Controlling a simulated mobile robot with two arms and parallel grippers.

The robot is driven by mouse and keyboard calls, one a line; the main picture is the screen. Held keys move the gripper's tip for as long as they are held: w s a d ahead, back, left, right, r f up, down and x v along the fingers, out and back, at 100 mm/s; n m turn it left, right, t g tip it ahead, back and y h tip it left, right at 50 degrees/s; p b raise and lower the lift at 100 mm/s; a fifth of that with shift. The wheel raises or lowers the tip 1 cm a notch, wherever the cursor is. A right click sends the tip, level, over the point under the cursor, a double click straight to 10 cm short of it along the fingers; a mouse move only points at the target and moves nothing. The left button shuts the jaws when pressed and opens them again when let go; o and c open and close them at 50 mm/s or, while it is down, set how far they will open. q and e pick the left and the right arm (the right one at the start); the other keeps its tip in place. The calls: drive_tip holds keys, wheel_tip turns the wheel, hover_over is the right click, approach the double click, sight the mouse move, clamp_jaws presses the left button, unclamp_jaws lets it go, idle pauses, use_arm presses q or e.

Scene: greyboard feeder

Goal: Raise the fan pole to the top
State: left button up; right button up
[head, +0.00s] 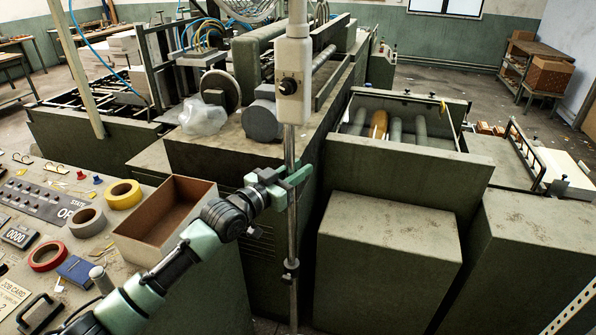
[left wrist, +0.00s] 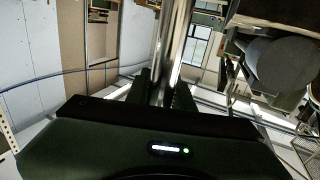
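The fan pole (head: 291,228) stands upright in the middle of the head view, a thin metal rod below a thicker pale sleeve (head: 293,55) with a black knob (head: 288,86). A dark collar (head: 291,270) sits lower on the rod. Part of a round wire fan cage (head: 248,8) shows at the top edge. My left gripper (head: 294,178) is at the thin rod, below the sleeve. In the left wrist view the shiny rod (left wrist: 173,50) runs between the two green fingers (left wrist: 165,92), which look closed against it. The fan's top is cut off. My right gripper is not in view.
A control desk with tape rolls (head: 123,194) and an open brown box (head: 165,218) lies left of the pole. Green machine housings (head: 390,262) stand close on the right, and a motor (head: 262,118) sits behind. Open floor lies far right.

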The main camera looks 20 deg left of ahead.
sight(286, 176)
use_arm(q)
drive_tip(key=o, duration=0.3)
drive_tip(key=shift+r, duration=0.35)
drive_tip(key=shift+f, duration=0.15)
drive_tip(key=b+v, duration=0.3)
drive_tip(key=v, duration=0.5)
